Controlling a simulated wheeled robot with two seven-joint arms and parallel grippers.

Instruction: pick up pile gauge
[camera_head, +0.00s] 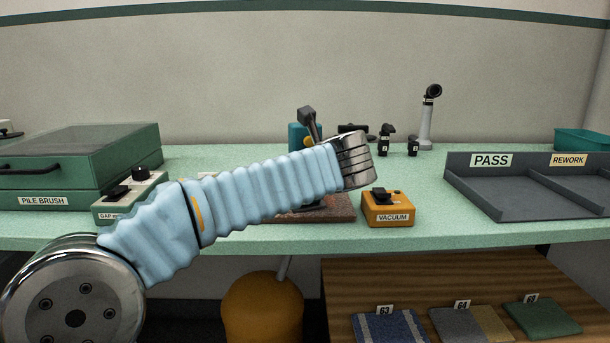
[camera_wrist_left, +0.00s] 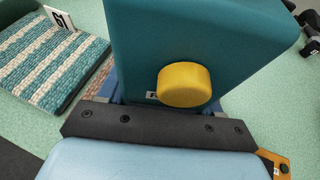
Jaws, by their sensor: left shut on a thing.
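The pile gauge, a teal block with a round yellow knob, fills the upper middle of the left wrist view (camera_wrist_left: 185,45). In the head view its teal body (camera_head: 295,137) shows just behind my left forearm, beside a dark upright piece. My left gripper (camera_wrist_left: 155,127) is shut on the gauge. Its dark bar lies across the near side of the gauge, and its fingertips are mostly hidden by it. In the head view my left wrist bends over the bench and the grip is largely hidden. I cannot tell whether the gauge touches the bench. My right gripper is not in view.
A striped carpet sample tagged 61 (camera_wrist_left: 50,65) lies left of the gauge. An orange vacuum box (camera_head: 388,210) stands right of my wrist. A grey PASS/REWORK tray (camera_head: 480,196) is at right, the green pile brush case (camera_head: 60,170) at left. Carpet samples lie on a lower shelf.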

